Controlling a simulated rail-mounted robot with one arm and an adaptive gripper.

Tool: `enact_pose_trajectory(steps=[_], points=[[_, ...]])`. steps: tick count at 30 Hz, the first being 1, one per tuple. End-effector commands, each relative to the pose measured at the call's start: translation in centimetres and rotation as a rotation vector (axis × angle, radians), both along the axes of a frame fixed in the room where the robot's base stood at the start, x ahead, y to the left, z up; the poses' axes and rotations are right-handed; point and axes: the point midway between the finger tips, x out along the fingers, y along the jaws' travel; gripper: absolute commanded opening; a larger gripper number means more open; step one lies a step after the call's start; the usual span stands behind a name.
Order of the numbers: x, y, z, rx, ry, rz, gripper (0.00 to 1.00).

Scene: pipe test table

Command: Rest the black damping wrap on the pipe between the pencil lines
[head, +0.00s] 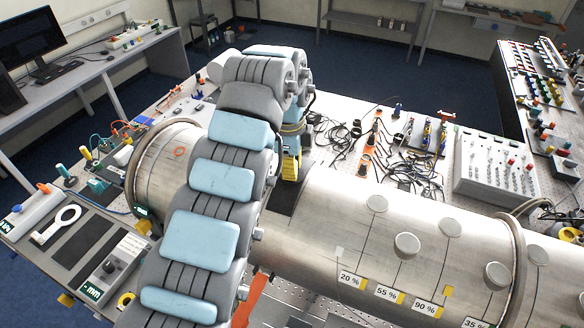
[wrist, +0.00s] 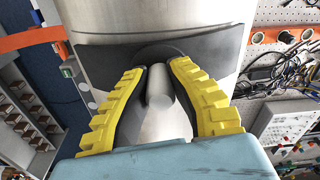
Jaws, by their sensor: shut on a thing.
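The metal pipe (head: 330,225) lies across the table; its bright surface also shows in the wrist view (wrist: 150,22). The black damping wrap (wrist: 222,52) spreads across it as a dark sheet, with a grey upright handle (wrist: 158,88) on a dark round base. In the head view, part of the wrap (head: 284,198) shows as a dark band over the pipe, beside my arm. My gripper (wrist: 160,66), with yellow fingers, is shut on the handle; it also shows in the head view (head: 291,168). I cannot tell whether the wrap fully touches the pipe.
Round pads (head: 407,245) and percentage labels (head: 388,294) sit on the pipe to the right. Cables (head: 345,140) and a white panel box (head: 497,168) are behind it. A small instrument (head: 108,268) stands at front left. My arm hides part of the pipe.

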Motion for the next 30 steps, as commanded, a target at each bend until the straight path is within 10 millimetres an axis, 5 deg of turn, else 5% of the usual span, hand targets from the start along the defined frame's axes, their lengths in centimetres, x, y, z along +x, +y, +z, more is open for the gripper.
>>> enact_pose_trajectory(steps=[14, 15, 18, 30], points=[[0.01, 0.0, -0.62, 0.0, -0.001, 0.0, 0.0], [0.0, 0.0, -0.63, 0.0, 0.0, 0.0, 0.21], [0.01, 0.0, -0.57, 0.0, 0.0, 0.0, 0.42], [0.0, 0.0, -0.6, 0.0, 0.0, 0.0, 0.42]])
